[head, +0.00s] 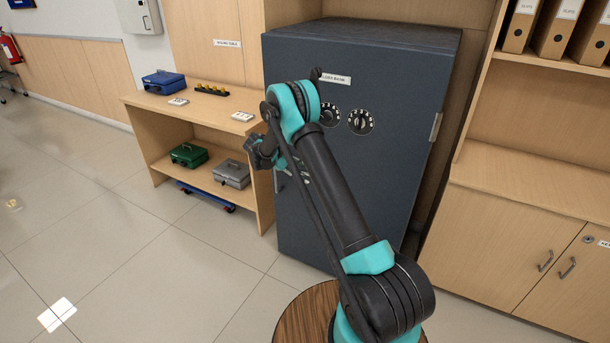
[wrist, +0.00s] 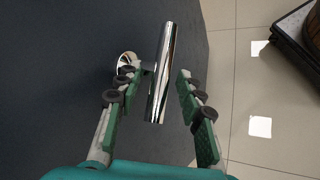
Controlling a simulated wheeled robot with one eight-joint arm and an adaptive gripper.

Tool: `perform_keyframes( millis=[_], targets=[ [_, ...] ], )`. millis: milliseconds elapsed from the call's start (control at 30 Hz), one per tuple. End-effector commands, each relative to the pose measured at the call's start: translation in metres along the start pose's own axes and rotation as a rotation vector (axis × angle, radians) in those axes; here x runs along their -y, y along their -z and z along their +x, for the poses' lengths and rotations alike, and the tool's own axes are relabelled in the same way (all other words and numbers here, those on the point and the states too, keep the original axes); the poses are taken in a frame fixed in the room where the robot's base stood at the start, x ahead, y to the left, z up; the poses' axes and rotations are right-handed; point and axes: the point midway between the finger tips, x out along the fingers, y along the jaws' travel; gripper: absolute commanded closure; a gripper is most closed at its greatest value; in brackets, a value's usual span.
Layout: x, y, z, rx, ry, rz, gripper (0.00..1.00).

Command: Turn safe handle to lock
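The safe (head: 400,95) is a large dark blue-grey box with two round dials (head: 360,121) on its front. Its chrome handle (wrist: 161,75) shows in the wrist view as a shiny bar on a short stem against the dark door. In the head view, the handle is mostly hidden behind my arm. My gripper (wrist: 158,85) is open, with one finger on each side of the handle bar. Gaps show between the bar and the fingers; I cannot see contact. In the head view my gripper (head: 265,152) is at the safe's left front, partly hidden by my arm.
A wooden table (head: 215,103) left of the safe holds a blue cash box (head: 164,83) on top. Green (head: 188,154) and grey (head: 232,173) boxes sit on its lower shelf. A wooden cabinet (head: 500,235) stands at the right. The tiled floor (head: 130,235) at left is open.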

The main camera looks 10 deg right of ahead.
Motion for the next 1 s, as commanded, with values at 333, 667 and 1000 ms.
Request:
perform_keyframes(
  millis=[333,667,1000],
  targets=[
    [0.0,0.0,-0.017,-0.001,-0.001,0.0,0.62],
    [0.0,0.0,-0.083,-0.001,-0.001,-0.001,0.62],
    [0.0,0.0,-0.119,0.0,0.0,0.0,0.62]
  ],
)
